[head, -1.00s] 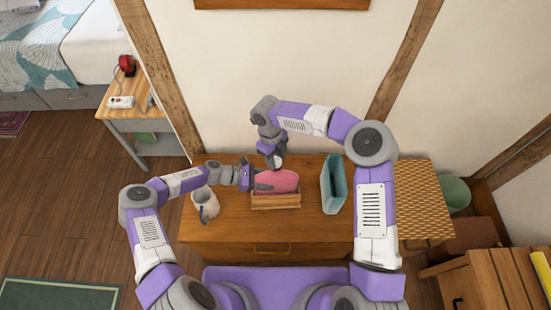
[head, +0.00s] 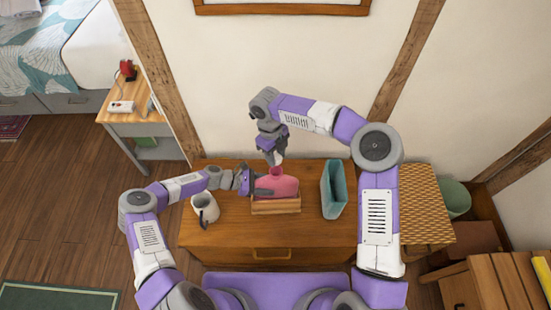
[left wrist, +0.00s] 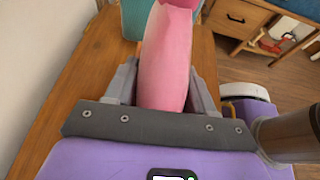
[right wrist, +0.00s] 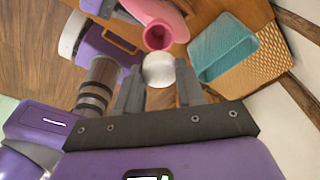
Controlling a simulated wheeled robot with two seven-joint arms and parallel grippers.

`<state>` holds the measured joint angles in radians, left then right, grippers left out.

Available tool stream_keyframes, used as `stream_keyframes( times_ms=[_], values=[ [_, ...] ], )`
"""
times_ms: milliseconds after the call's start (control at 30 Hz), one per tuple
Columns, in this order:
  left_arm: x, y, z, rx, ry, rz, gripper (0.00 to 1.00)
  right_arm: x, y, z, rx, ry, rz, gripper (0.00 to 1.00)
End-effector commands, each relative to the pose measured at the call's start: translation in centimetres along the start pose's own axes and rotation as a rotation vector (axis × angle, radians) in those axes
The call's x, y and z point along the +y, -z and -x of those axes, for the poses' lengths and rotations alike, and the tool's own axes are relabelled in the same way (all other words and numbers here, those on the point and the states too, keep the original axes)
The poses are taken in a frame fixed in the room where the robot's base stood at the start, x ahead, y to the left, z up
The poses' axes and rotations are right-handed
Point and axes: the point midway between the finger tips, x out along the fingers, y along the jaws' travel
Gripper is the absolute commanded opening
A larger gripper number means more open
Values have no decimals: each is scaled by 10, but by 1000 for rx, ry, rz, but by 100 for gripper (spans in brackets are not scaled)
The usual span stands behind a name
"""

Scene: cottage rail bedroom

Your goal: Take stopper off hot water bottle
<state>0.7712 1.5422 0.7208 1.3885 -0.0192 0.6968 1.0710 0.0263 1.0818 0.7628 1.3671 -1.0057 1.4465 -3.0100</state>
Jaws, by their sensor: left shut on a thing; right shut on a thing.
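The pink hot water bottle (head: 285,187) stands in a small wooden holder (head: 276,207) on the desk. My left gripper (head: 262,190) is shut on the side of the bottle, and the left wrist view shows its fingers on both sides of the pink body (left wrist: 166,65). My right gripper (head: 278,156) is shut on the round whitish stopper (right wrist: 158,70) and holds it above the bottle, apart from it. The bottle's neck (right wrist: 157,37) shows its open dark mouth in the right wrist view.
A white jug (head: 204,207) stands left of the bottle on the wooden desk (head: 235,235). A teal open container (head: 333,190) stands close to the right. A woven-top stand (head: 425,200) is beside the desk. The wall is close behind.

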Motion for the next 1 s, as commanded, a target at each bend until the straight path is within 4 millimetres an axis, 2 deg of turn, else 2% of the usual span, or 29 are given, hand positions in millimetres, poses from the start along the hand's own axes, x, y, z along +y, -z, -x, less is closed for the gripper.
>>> stream_keyframes(
  times_ms=[167, 200, 367, 400, 733, 867, 1000],
  values=[
    [0, 0, 0, 0, 0, 0, 0, 0, 0, 1, 1, 0, 0, 2],
    [0, 0, 0, 0, 0, 0, 56, 0, 0, 1, 1, 0, 0, 2],
    [0, 0, 0, 0, 0, 0, 81, 0, 0, 1, 1, 0, 0, 2],
    [0, 0, 0, 0, 0, 0, 83, 0, 0, 1, 1, 0, 0, 2],
    [0, 0, 5, 1, -1, 0, 83, 0, 0, 1, 1, 0, 0, 2],
    [1, 0, 23, 4, -3, 0, 83, 0, 1, 4, 1, 0, 0, 2],
    [1, -1, 53, 4, -3, 0, 83, 0, 1, 8, 1, 0, 0, 2]
  ],
)
